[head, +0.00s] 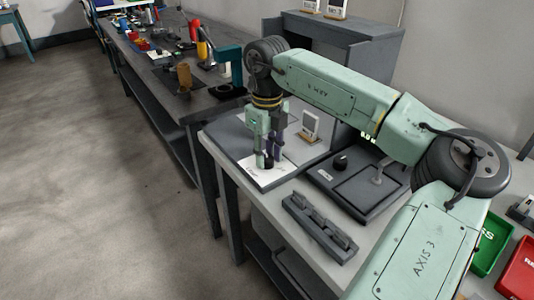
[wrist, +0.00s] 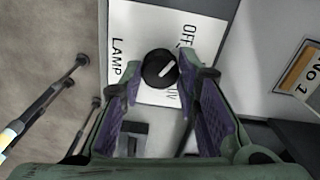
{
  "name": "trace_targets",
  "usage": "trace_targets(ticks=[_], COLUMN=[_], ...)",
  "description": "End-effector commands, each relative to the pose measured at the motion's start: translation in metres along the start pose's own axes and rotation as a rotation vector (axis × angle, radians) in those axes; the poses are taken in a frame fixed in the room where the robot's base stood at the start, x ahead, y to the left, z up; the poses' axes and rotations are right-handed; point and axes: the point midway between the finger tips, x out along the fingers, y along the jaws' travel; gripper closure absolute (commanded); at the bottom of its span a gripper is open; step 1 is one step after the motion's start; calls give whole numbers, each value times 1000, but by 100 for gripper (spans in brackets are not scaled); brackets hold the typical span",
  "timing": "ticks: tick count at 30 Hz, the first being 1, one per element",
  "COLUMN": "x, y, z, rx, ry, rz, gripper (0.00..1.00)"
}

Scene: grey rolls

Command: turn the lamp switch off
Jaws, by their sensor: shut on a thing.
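The lamp switch is a round black knob (wrist: 159,69) with a white pointer line, on a white plate (wrist: 140,25) printed "LAMP" and "OFF", with a third, partly covered label. The pointer slants toward the upper right in the wrist view, on the side of "OFF"; its exact setting is hard to tell. In the head view the white plate (head: 258,177) lies at the bench's left end. My gripper (head: 269,162) points down over it, its purple-padded fingers on both sides of the knob. It also shows in the wrist view (wrist: 160,84), shut on the knob.
A dark unit with another black knob (head: 340,163) stands right of my gripper. A small framed card (head: 310,125) stands behind it. A grey rack (head: 319,226) lies in front. Green (head: 492,246) and red (head: 518,273) bins are at the right. A cluttered dark bench (head: 170,75) is beyond.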

Motion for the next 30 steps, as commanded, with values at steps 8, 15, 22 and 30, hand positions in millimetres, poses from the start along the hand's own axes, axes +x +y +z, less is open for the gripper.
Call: trace_targets(ticks=[8,15,22,30], x=[-1,0,0,-11], y=[-1,0,0,0], z=[0,0,0,0], rx=[0,0,1,1], ry=[-1,-1,-1,-2], rz=[-2,-1,-1,-2], gripper=[99,56,50,50])
